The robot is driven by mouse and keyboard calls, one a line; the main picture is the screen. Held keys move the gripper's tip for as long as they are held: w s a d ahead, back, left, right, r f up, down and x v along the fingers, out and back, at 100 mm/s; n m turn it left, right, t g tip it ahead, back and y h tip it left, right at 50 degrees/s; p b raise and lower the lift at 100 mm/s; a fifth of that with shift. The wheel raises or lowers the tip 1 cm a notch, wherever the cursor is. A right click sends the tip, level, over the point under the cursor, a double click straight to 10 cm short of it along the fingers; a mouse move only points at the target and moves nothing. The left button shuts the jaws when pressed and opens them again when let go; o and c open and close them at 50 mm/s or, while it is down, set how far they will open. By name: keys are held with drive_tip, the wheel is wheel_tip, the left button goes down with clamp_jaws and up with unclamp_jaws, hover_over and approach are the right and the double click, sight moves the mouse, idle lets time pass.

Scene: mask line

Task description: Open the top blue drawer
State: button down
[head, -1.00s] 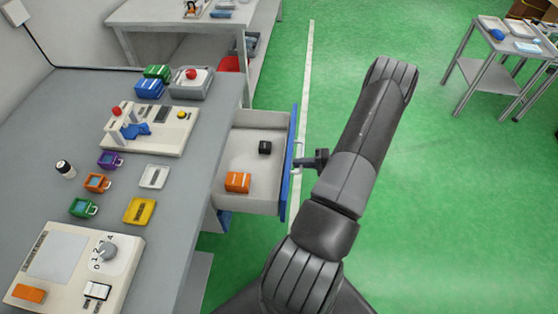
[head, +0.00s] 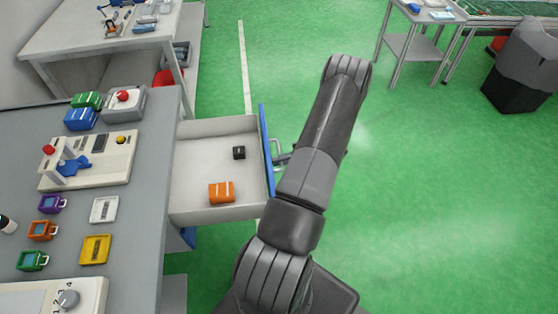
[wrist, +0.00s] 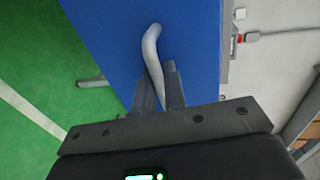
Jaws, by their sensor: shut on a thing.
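The top blue drawer (head: 266,150) stands pulled out from the grey workbench, with its blue front facing right in the head view. My gripper (wrist: 160,88) is shut on the handle, one finger on each side. In the head view my arm hides most of the gripper; part of the handle shows at the drawer front.
The grey workbench (head: 130,205) holds coloured boxes, small trays and control panels left of the drawer. Another table (head: 90,35) stands behind. Green floor (head: 430,190) is free to the right of my arm. A lower blue drawer front (head: 188,236) shows below.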

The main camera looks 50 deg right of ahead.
drive_tip(key=c, duration=1.9)
unclamp_jaws()
drive_tip(key=v, duration=1)
drive_tip(key=shift+s+d, duration=0.3)
drive_tip(key=shift+w, duration=0.1)
